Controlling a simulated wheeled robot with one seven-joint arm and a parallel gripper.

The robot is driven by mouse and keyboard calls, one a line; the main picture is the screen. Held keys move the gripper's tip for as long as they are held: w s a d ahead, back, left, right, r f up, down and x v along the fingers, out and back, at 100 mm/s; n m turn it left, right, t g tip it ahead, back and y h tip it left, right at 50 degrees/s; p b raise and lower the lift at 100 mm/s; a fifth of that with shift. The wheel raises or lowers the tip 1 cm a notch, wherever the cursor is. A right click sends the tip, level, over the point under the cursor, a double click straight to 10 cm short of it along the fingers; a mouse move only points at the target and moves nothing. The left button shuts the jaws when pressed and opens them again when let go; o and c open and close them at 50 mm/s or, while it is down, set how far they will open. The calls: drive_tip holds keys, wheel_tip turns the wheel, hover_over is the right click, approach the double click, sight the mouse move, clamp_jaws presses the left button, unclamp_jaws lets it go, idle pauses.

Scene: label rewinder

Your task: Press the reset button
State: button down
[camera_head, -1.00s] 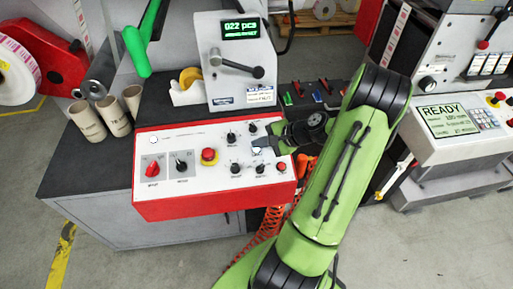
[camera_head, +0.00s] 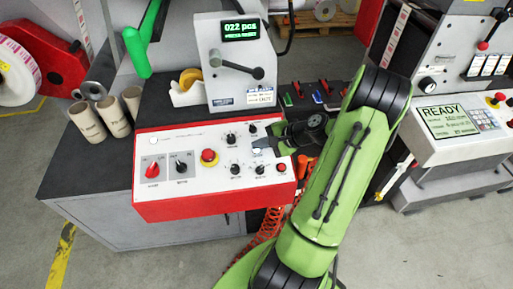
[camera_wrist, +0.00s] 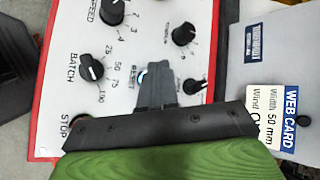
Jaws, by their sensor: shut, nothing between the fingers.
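The reset button (camera_wrist: 141,77) shows in the wrist view as a small blue-white edge beside its RESET label, partly covered by my gripper. My gripper (camera_wrist: 157,72) is shut and empty, with its tips right next to the button; I cannot tell whether they touch it. In the head view my gripper (camera_head: 259,148) reaches from the right over the right part of the red-edged white control panel (camera_head: 215,185), and the button is not clearly visible there.
Black knobs (camera_wrist: 91,67) surround the button. A red stop button (camera_head: 281,168) lies near the panel's right corner, and a red mushroom button (camera_head: 209,156) sits mid-panel. The grey counter unit (camera_head: 232,90) stands behind, reading 022 pcs. Cardboard cores (camera_head: 87,122) stand left.

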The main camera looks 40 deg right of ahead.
sight(261, 159)
drive_tip(key=shift+f, duration=0.1)
idle(0.6)
drive_tip(key=shift+w+f, duration=0.1)
drive_tip(key=shift+f, duration=0.2)
drive_tip(key=shift+w+d+f+b, duration=0.1)
drive_tip(key=shift+d+f+b, duration=0.05)
drive_tip(key=shift+f+b, duration=0.3)
idle(0.5)
drive_tip(key=shift+s+r+p, duration=0.2)
drive_tip(key=shift+r+p, duration=0.65)
drive_tip(key=r+p, duration=0.2)
drive_tip(key=r, duration=0.1)
drive_tip(key=s+a+r+p, duration=0.1)
drive_tip(key=r+p, duration=0.1)
drive_tip(key=shift+f, duration=0.1)
idle(0.3)
